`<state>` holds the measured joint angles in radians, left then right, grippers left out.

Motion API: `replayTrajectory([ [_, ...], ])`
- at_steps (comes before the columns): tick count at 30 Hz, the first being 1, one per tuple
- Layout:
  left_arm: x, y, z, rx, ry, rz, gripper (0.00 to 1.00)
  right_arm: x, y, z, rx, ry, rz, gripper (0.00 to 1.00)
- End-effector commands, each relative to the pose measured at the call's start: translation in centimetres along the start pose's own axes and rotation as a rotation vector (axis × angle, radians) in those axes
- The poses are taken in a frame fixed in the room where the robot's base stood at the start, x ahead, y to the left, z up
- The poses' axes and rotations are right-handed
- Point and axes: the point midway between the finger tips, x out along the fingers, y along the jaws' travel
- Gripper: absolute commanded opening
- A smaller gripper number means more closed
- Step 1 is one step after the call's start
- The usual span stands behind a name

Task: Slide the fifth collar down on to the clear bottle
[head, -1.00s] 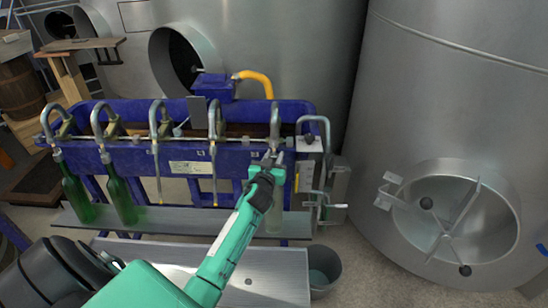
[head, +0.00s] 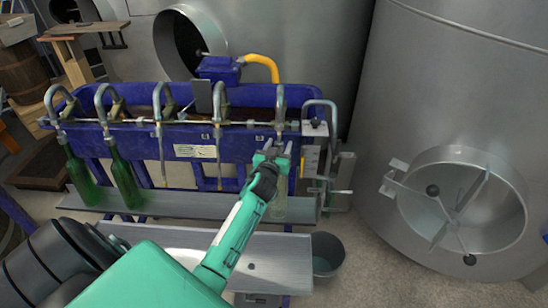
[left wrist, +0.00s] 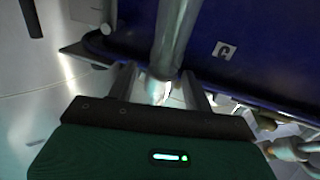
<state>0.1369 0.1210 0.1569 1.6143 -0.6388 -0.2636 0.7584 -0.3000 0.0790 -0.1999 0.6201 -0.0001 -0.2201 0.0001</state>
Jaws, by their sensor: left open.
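The fifth spout (head: 280,98) is the rightmost in the row on the blue filler, and its metal tube (left wrist: 174,38) runs down in the left wrist view. The clear bottle (head: 278,208) stands under it on the grey shelf, partly hidden by my arm. My left gripper (head: 273,150) is at the lower part of this spout, above the bottle. Its fingers (left wrist: 160,88) are open, on either side of a bright, glassy-looking part below the tube. I cannot make out the fifth collar separately from the spout and fingers. My right gripper is not in view.
Two green bottles (head: 123,180) stand under the left spouts. The third and fourth spouts (head: 218,105) have no bottle below. A control unit with levers (head: 325,165) is close to the right of my gripper. A grey bucket (head: 326,255) and large steel tank (head: 450,60) are farther right.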

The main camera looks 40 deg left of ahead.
Motion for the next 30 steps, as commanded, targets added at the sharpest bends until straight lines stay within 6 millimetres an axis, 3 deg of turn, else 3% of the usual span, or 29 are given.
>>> replayTrajectory([
  [18, -11.2, 0.0, 0.3, -0.002, -0.003, 0.0, 0.51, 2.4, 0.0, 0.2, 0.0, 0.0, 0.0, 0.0],
  [24, -13.0, 0.0, 0.1, -0.001, -0.002, 0.0, 0.51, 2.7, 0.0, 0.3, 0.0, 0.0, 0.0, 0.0],
  [30, -13.3, 0.0, 0.1, 0.0, -0.002, 0.0, 0.51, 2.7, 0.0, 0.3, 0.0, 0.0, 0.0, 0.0],
])
